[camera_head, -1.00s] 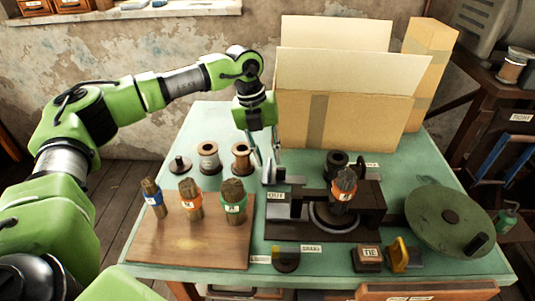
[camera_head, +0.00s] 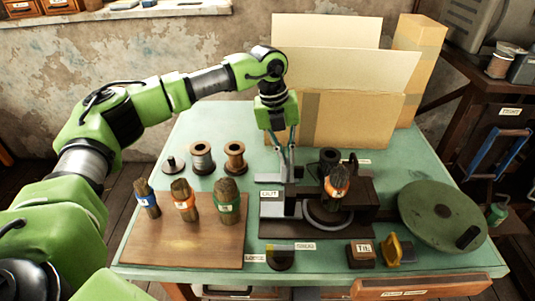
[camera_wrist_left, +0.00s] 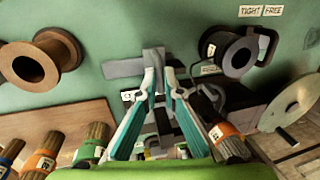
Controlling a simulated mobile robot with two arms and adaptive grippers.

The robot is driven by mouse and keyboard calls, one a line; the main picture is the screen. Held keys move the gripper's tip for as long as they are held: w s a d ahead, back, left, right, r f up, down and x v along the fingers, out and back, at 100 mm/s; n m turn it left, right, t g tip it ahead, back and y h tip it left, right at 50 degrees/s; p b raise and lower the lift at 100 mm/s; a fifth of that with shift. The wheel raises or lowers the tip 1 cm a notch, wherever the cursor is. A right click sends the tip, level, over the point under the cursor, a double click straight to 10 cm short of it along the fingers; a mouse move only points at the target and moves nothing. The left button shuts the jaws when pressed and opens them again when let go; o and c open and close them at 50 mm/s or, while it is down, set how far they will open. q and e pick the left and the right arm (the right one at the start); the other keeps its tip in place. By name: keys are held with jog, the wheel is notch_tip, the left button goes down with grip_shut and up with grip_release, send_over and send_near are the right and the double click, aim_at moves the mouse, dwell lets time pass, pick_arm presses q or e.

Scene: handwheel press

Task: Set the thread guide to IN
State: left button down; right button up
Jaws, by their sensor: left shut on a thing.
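The thread guide (camera_head: 274,206) is a grey metal piece at the left end of the dark press, beside a white plate that reads OUT (camera_head: 269,194). My left gripper (camera_head: 287,172) reaches down from above onto its upright grey part. In the left wrist view, the left fingertips (camera_wrist_left: 156,72) are shut on that grey tab (camera_wrist_left: 152,55). The fingers partly hide the slide below, and I see no IN label. My right gripper is not in view.
The press (camera_head: 362,205) holds an orange-banded bundle (camera_head: 337,186). Cardboard boxes (camera_head: 350,118) stand behind, and a green disc (camera_head: 438,210) lies right.

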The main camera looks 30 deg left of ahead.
aim_at(283, 172)
pick_arm(q)
jog(key=shift+w+d, duration=0.35)
jog(key=shift+d, duration=0.35)
jog(key=shift+a, duration=0.1)
jog(key=shift+r, duration=0.1)
jog(key=c, duration=2.2)
grip_release()
jog(key=shift+o, duration=0.2)
notch_tip(283, 172, up, 12)
jog(key=a, duration=0.1)
jog(key=shift+s+a, duration=0.35)
jog(key=shift+s, duration=0.1)
